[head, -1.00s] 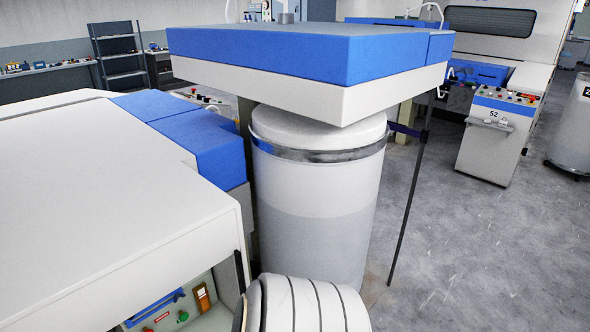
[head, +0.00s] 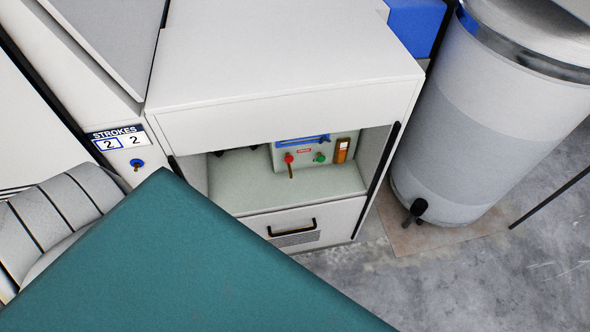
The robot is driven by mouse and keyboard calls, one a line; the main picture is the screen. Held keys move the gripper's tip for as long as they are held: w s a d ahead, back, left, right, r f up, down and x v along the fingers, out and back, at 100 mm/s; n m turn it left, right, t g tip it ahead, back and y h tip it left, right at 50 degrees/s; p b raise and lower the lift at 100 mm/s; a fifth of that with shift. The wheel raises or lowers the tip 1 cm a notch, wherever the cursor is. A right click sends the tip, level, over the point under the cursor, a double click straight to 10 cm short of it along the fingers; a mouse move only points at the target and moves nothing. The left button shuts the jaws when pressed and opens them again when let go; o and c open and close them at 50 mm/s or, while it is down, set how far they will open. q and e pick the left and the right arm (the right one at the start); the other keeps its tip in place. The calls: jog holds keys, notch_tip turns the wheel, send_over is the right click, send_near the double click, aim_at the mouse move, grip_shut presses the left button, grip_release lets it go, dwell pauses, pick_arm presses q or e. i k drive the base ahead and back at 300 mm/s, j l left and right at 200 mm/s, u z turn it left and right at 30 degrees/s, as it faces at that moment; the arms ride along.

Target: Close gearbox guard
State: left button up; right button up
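A white machine cabinet (head: 280,75) stands in the middle of the head view, with an open bay in its front. Inside the bay is a grey-green control box (head: 322,155) with a red knob, a green knob, a blue bar and an orange part. Below the bay is a white front panel (head: 335,215) with a black handle (head: 292,228). This panel looks like the gearbox guard, lowered with the bay uncovered, but I cannot be sure. Neither gripper shows.
A large teal surface (head: 190,270) fills the lower foreground and hides part of the cabinet's lower left. A "STROKES" counter (head: 118,140) and blue knob (head: 137,163) are on the left. A tall grey can (head: 470,120) stands right of the cabinet.

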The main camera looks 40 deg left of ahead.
aim_at(305, 226)
jog(key=u, duration=1.05)
